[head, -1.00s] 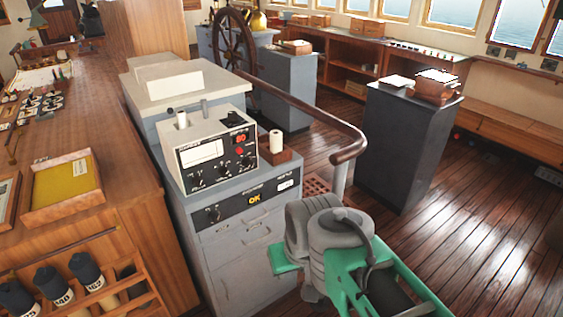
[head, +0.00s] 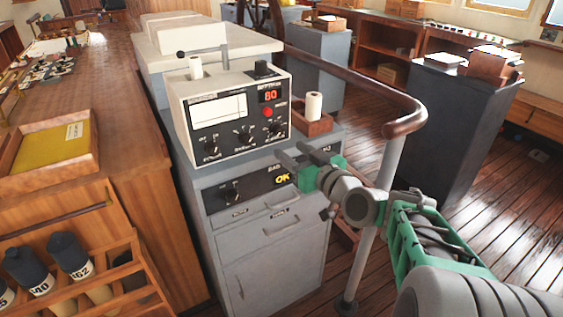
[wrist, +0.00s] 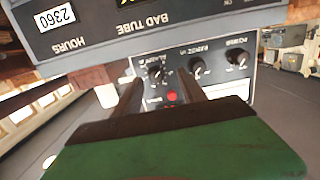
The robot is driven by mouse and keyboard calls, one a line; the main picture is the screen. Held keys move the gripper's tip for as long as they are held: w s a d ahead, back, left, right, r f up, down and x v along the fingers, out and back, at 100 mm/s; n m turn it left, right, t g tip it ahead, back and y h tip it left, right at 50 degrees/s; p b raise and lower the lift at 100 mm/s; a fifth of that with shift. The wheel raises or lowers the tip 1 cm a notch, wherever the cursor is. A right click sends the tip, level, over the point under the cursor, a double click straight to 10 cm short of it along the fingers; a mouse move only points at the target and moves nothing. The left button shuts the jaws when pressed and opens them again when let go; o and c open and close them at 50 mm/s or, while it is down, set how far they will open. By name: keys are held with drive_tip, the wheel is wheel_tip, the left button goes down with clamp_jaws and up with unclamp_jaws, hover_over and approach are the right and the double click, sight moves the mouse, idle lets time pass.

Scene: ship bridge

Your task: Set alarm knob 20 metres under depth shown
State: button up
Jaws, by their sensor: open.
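The depth sounder (head: 228,112) is a pale box with a black front on a grey cabinet. Its red depth display (head: 271,95) appears to read 80. The alarm knob (head: 276,128) is the rightmost of three black knobs on its lower front. In the wrist view, which is upside down, the alarm knob (wrist: 154,73) sits at the left of the row, its label partly legible. Its pointer setting is too small to read. My gripper (head: 289,160) is open and empty, in front of and below the knob. The wrist view shows both dark fingers (wrist: 160,82) pointing toward the panel.
A lower panel with a yellow OK light (head: 283,179) is close to my gripper. A paper roll (head: 313,106) stands in a wooden holder right of the sounder. A wooden handrail (head: 404,122) on a grey post passes near my arm. A wooden counter (head: 120,110) is at left.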

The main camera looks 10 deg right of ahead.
sight(280, 132)
drive_tip(key=shift+t, duration=0.6)
drive_tip(key=x, duration=0.2)
drive_tip(key=p+x, duration=0.1)
drive_tip(key=x, duration=0.2)
drive_tip(key=d+r+x, duration=0.1)
drive_tip(key=x, duration=0.1)
drive_tip(key=shift+w+p, duration=0.4)
drive_tip(key=shift+w, duration=0.05)
clamp_jaws()
